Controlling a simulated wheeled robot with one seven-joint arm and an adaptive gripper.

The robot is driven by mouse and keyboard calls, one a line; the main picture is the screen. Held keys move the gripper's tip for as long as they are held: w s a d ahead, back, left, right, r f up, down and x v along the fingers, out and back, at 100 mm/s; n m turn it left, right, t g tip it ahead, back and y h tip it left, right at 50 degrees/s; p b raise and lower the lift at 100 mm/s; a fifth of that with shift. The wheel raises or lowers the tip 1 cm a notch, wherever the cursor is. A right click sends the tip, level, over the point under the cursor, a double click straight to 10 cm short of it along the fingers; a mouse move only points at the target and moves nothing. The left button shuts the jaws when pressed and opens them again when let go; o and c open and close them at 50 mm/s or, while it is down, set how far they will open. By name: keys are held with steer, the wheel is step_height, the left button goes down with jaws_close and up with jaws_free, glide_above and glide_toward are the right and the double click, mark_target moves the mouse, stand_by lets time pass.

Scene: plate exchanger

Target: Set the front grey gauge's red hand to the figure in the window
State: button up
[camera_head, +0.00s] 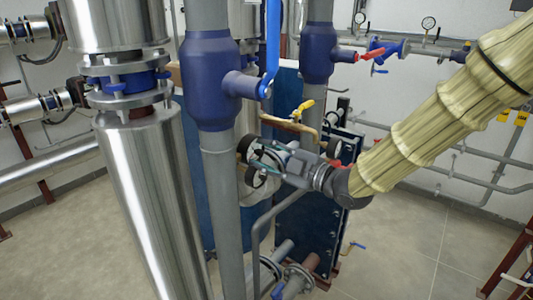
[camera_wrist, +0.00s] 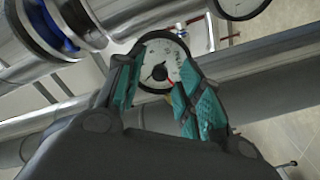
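A round gauge (camera_wrist: 163,52) with a white dial and dark rim is in the wrist view, beyond my gripper (camera_wrist: 156,72). A short red mark shows low on the dial by a dark hub, with a thin dark hand near it. The figures are too small to read, and I cannot make out a window. My gripper is open, with its teal-padded fingers on either side of the dial's lower part. The right finger overlaps the dial's edge; contact cannot be told. In the head view my gripper (camera_head: 264,163) is at two small gauges, the upper one (camera_head: 244,147) partly hidden.
Another gauge (camera_wrist: 240,4) is cut off at the top of the wrist view. In the head view a grey pipe with a blue valve body (camera_head: 208,80) stands left of my gripper. A yellow-handled valve (camera_head: 302,109) is just above it. Dark blue plates (camera_head: 310,225) are below.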

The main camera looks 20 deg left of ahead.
jaws_close()
steer(key=shift+m, duration=0.5)
stand_by(0.7)
steer(key=m, duration=0.3)
steer(key=m+p, duration=0.1)
steer(key=m, duration=0.2)
steer(key=shift+r+m, duration=0.15)
steer(key=shift+m, duration=0.25)
steer(key=m+p, duration=0.1)
steer(key=m, duration=0.3)
steer(key=shift+w, duration=0.1)
steer(key=shift+m+p, duration=0.75)
steer(key=shift+m, duration=1.35)
